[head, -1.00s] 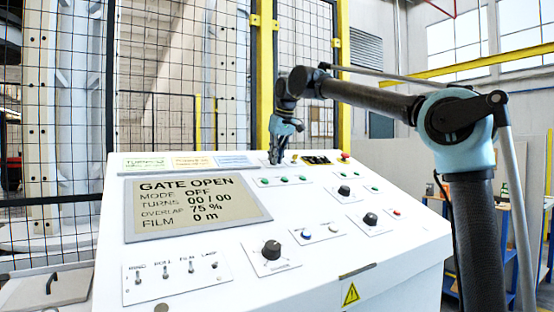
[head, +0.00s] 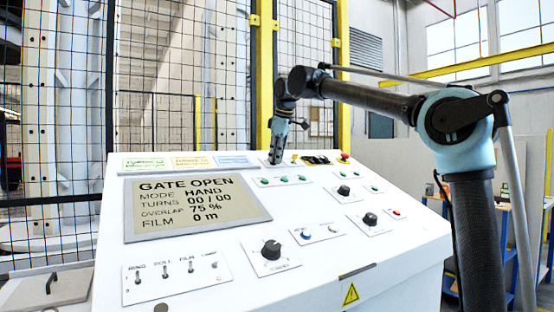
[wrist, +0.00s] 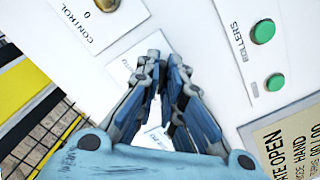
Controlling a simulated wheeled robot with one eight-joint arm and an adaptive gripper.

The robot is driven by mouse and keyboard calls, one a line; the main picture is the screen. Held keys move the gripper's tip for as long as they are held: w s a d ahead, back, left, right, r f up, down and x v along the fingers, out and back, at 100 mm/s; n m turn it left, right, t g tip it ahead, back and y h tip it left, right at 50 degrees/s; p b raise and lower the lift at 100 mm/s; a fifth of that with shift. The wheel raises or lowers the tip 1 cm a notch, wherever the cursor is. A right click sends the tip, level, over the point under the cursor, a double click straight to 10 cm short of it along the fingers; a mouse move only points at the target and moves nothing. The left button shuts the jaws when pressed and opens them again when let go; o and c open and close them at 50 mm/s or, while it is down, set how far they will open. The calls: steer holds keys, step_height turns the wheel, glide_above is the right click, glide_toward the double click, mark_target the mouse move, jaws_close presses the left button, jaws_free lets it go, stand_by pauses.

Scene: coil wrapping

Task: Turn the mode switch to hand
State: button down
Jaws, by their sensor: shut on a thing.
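The white control panel (head: 330,262) fills the middle of the head view. Its display (head: 190,207) reads GATE OPEN, MODE HAND, TURNS 00 / 00, OVERLAP 75 %, FILM 0 m. My gripper (head: 276,160) points down at the panel's upper edge. In the wrist view my gripper (wrist: 165,115) has its blue fingers closed together over a labelled plate (wrist: 128,66). The mode switch itself is hidden by the fingers; they are shut on it.
Green ROLLERS buttons (wrist: 263,31) sit beside the fingers, and a CONTROL key switch (wrist: 106,5) is on their other side. A red emergency button (head: 344,157) is at the panel's back right. Black knobs (head: 271,250) stand up nearer the front. A mesh fence stands behind.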

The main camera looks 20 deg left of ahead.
steer(key=shift+w+r, duration=0.1)
steer(key=shift+w, duration=0.05)
stand_by(0.3)
steer(key=c, duration=1.7)
jaws_free()
steer(key=v, duration=1.2)
